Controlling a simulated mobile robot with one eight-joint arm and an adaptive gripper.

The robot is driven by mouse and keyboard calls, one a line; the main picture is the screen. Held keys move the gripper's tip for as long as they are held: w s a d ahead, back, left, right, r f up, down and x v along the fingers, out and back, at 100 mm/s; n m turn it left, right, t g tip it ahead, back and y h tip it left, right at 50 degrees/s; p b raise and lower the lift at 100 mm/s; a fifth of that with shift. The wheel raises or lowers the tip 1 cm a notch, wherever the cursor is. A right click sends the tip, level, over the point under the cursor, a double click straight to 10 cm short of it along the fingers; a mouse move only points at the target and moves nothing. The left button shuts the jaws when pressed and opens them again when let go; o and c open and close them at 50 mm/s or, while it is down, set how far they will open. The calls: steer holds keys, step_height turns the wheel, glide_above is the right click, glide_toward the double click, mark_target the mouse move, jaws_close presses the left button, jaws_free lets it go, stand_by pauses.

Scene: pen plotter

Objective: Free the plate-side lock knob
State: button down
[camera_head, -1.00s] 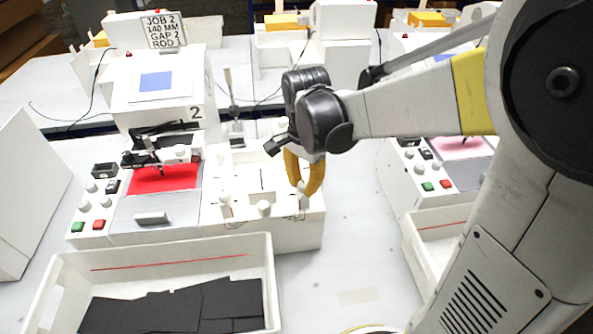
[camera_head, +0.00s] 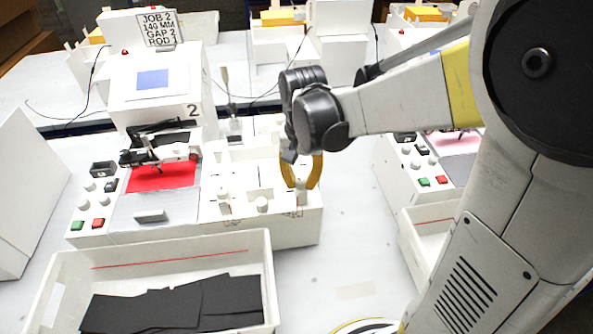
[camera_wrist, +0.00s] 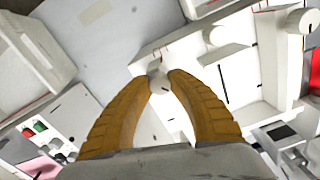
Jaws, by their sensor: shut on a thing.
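My gripper (camera_head: 301,187) has yellow curved fingers and reaches down at the front right corner of the white fixture (camera_head: 240,232) beside the plotter. In the wrist view its fingertips (camera_wrist: 160,78) are closed around a small white knob (camera_wrist: 159,84) with a short dark line on top. The fingers hide part of this knob in the head view. Two other white knobs stand along the front of the fixture, one at the left (camera_head: 223,197) and one in the middle (camera_head: 262,205). I cannot read a label showing which is the plate-side knob.
Left of the fixture is plotter 2 with a red sheet (camera_head: 160,178) and a button panel (camera_head: 98,222). A white bin (camera_head: 262,245) with black sheets stands in front. Another station (camera_head: 425,180) is at the right. Bare table (camera_head: 350,230) lies between.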

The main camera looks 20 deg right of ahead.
mark_target(301, 180)
steer(key=n, duration=0.5)
steer(key=shift+n, duration=0.3)
steer(key=n, duration=0.4)
steer(key=shift+n+p, duration=0.35)
steer(key=shift+n, duration=0.05)
steer(key=c, duration=1.2)
jaws_free()
steer(key=shift+o, duration=0.2)
step_height(301, 180, up, 12)
